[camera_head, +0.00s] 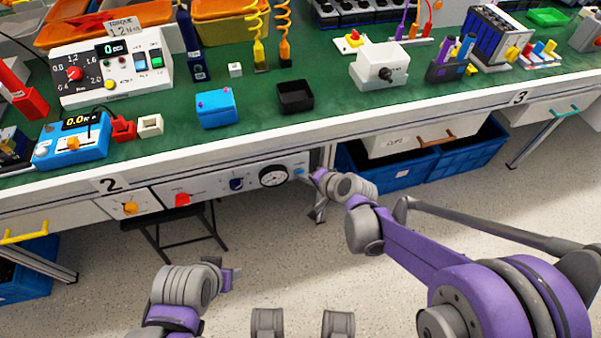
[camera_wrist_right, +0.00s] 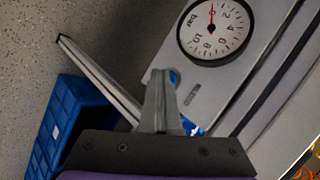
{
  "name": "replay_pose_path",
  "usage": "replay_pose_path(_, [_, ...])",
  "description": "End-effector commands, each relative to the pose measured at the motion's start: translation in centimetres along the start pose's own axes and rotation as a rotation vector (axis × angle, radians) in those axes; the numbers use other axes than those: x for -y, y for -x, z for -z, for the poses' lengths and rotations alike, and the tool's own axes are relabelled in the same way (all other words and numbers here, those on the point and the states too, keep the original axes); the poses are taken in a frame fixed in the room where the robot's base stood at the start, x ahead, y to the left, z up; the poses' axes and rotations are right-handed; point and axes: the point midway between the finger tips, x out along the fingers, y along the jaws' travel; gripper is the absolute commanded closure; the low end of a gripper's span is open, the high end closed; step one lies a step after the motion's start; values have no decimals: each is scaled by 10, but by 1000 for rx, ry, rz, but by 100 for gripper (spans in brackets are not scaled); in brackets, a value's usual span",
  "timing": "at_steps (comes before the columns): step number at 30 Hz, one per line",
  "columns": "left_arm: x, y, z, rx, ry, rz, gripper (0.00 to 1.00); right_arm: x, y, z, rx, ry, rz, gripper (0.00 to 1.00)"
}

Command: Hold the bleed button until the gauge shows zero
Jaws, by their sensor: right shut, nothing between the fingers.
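A round white gauge with a dark rim (camera_head: 273,176) sits on the panel under the bench edge. In the right wrist view the gauge (camera_wrist_right: 216,28) is marked in bar; its thin red needle lies close to the 0, but I cannot tell whether exactly on it. A small blue button (camera_wrist_right: 175,78) shows at the tip of my right gripper (camera_wrist_right: 160,76), partly hidden by it; whether it is pressed is unclear. My right gripper (camera_head: 313,180) is shut and empty, in front of the panel right of the gauge. My left gripper (camera_head: 231,276) hangs low, away from the panel, its jaws unclear.
Blue crates (camera_head: 390,165) stand under the bench to the right. A dark stool (camera_head: 180,225) stands under the panel. The bench top is crowded.

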Motion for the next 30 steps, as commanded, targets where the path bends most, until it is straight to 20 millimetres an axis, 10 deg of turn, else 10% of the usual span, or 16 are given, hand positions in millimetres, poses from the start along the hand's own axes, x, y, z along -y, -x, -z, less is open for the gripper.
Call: replay_pose_path(30, [0,1,0,0,0,0,50,-10,13,-10,0,0,0,100])
